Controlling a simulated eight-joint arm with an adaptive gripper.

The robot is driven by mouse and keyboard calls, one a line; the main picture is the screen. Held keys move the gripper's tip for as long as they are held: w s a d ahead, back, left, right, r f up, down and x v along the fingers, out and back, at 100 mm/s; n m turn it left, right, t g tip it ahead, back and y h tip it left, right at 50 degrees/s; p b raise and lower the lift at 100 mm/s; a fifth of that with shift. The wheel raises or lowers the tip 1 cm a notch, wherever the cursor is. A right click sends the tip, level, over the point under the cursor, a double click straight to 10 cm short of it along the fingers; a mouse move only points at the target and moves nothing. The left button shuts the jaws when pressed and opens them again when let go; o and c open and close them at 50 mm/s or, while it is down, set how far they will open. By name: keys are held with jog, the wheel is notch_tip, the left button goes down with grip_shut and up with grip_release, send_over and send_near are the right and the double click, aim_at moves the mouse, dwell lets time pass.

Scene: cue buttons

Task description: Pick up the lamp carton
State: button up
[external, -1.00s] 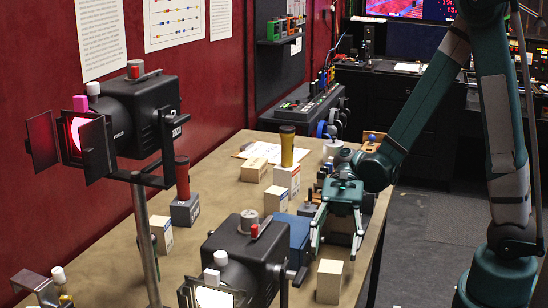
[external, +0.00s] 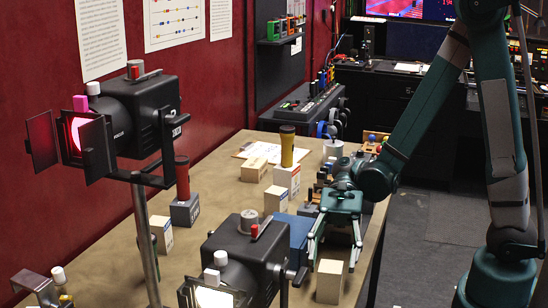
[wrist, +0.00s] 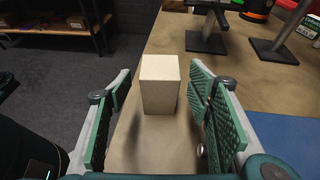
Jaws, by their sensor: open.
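A plain cream carton (external: 330,281) stands upright on the table near its right edge in the external view. It also shows in the wrist view (wrist: 160,84), ahead of and between my finger pads. I see no label on it, so I cannot tell whether it is the lamp carton. My gripper (external: 333,262) points down, open and empty, just beyond and above this carton. In the wrist view its green pads (wrist: 158,112) are spread wide, with clear space on both sides of the carton. Other pale cartons (external: 276,198) (external: 287,178) (external: 162,233) stand farther left and back.
A blue box (external: 292,232) is left of my gripper. Black stage lamps (external: 245,255) (external: 135,115) stand in the foreground, one close to the carton. A yellow-brown cylinder (external: 287,146) tops a back carton. Lamp stand feet (wrist: 203,43) lie beyond the carton in the wrist view.

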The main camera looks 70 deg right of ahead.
aim_at(330, 273)
jog(key=shift+b+x, duration=0.45)
jog(key=shift+x, duration=1.5)
jog(key=shift+c, duration=0.2)
jog(key=c, duration=1)
